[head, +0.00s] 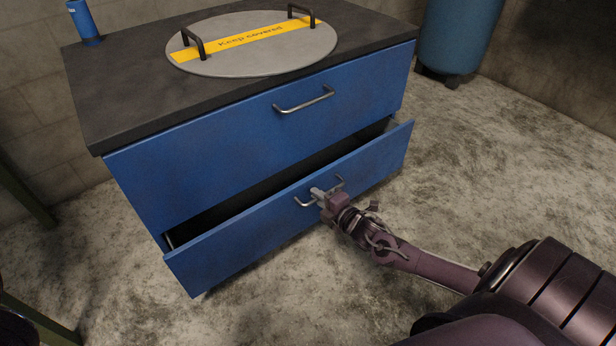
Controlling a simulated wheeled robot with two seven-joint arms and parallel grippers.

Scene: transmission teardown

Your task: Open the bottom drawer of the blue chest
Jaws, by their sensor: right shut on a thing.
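The blue chest (230,148) stands on the floor with a dark top and two drawers. Its top drawer is shut and has a metal bar handle (304,100). The bottom drawer (235,250) is pulled partly out, with a dark gap above its front; the inside is mostly in shadow. My right gripper (321,195) is shut on the bottom drawer's handle (303,203), near its middle. My left gripper is not in view.
A round grey lid (290,55) with a yellow "Keep covered" stripe and two dark handles lies on the chest top. A blue cylinder (83,22) stands at its back left corner. A blue tank (455,35) stands behind right. The floor (330,290) before the drawer is clear.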

